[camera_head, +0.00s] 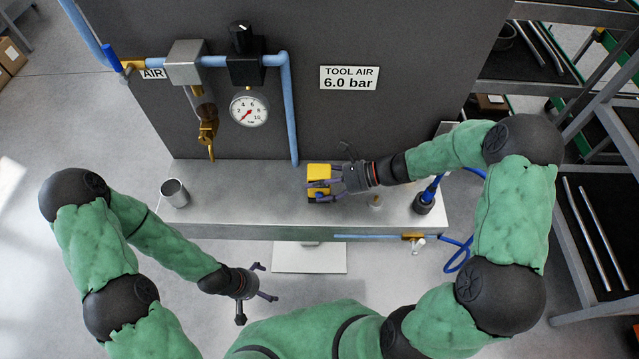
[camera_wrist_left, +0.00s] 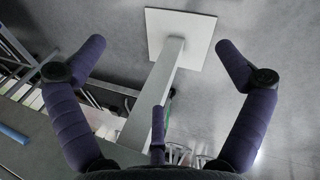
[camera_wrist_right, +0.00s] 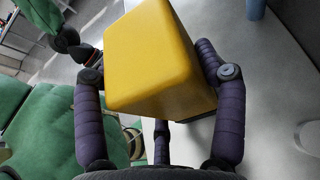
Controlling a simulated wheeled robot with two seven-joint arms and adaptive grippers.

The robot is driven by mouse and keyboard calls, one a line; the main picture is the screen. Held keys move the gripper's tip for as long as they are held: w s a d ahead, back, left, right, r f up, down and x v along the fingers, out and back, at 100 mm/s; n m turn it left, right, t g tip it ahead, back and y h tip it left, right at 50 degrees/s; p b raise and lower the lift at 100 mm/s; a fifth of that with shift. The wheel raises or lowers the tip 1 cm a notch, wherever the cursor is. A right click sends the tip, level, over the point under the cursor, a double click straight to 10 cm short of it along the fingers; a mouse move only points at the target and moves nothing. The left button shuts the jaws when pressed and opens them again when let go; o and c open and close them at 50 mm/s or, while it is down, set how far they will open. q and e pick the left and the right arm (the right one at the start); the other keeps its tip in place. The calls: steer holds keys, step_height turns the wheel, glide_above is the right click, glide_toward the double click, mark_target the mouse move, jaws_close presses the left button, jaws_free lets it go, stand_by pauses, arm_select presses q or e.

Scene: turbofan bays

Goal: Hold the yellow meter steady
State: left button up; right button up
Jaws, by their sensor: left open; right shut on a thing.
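The yellow meter (camera_head: 319,171) is a boxy block over the middle of the metal shelf, near its back edge. My right gripper (camera_head: 325,186) comes from the right and is shut on it. In the right wrist view the yellow meter (camera_wrist_right: 155,55) sits between the fingers of the right gripper (camera_wrist_right: 158,75), and its face there is plain. I cannot tell whether it touches the shelf. My left gripper (camera_head: 262,283) is open and empty in front of the shelf at the left. In the left wrist view the left gripper (camera_wrist_left: 160,65) has its fingers spread with nothing between them.
The metal shelf (camera_head: 245,198) holds a steel cup (camera_head: 174,192) at the left and a black fitting with blue hose (camera_head: 423,203) at the right. Behind stands a dark panel with a gauge (camera_head: 249,108) and blue pipes. A rack (camera_head: 598,190) stands at the right.

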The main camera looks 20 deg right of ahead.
stand_by(0.4)
arm_select(q)
jaws_close()
stand_by(1.4)
